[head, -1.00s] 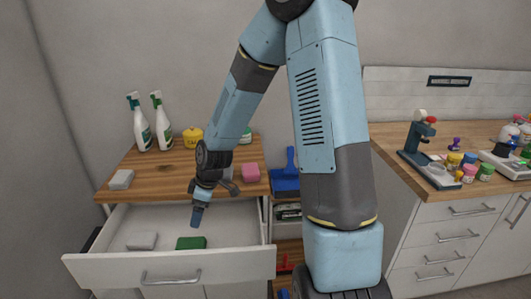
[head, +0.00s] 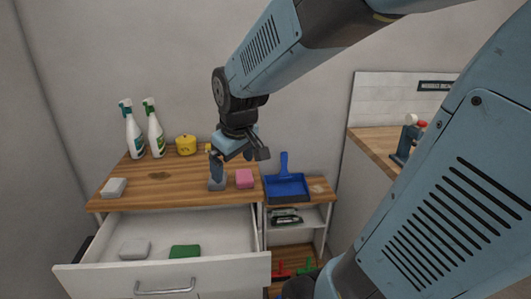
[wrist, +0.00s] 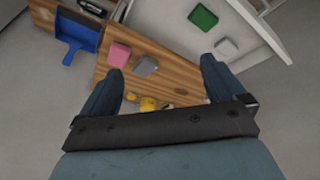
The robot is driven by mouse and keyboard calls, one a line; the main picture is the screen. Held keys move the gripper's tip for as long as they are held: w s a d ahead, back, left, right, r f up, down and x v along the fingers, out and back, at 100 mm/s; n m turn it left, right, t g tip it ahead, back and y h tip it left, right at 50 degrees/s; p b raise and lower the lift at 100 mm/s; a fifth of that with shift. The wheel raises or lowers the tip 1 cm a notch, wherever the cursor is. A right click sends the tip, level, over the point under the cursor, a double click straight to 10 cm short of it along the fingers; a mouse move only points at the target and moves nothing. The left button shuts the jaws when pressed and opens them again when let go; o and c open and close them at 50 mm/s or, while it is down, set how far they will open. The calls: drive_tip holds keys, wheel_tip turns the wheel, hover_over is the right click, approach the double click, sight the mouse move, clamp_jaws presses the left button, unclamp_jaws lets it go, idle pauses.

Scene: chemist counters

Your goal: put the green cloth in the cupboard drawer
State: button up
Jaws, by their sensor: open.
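The green cloth (head: 184,251) lies flat as a small folded block inside the open cupboard drawer (head: 165,272), towards its front. It also shows in the wrist view (wrist: 203,17), at the top right. A pale grey block (head: 135,249) lies to its left in the drawer. My gripper (head: 232,160) is open, with nothing between its fingers. It is above the wooden cupboard top, behind the drawer and apart from the cloth. In the wrist view both fingers (wrist: 162,68) are spread wide.
A grey block (head: 217,184) and a pink block (head: 244,178) sit on the top near my gripper. A pale block (head: 113,187), two spray bottles (head: 134,130) and a yellow pot (head: 186,145) stand further left. A blue dustpan (head: 286,186) lies on the shelf unit at right.

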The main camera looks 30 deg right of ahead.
drive_tip(key=s+d+r+m, duration=0.1)
drive_tip(key=s+r+m, duration=0.1)
drive_tip(key=s, duration=0.3)
drive_tip(key=s+d+r+m+t, duration=0.1)
drive_tip(key=s+d+r+m, duration=0.1)
drive_tip(key=s+r, duration=0.2)
drive_tip(key=shift+s+d+r+m, duration=0.25)
drive_tip(key=shift+s+m, duration=0.05)
drive_tip(key=shift+s, duration=0.6)
drive_tip(key=shift+c, duration=0.3)
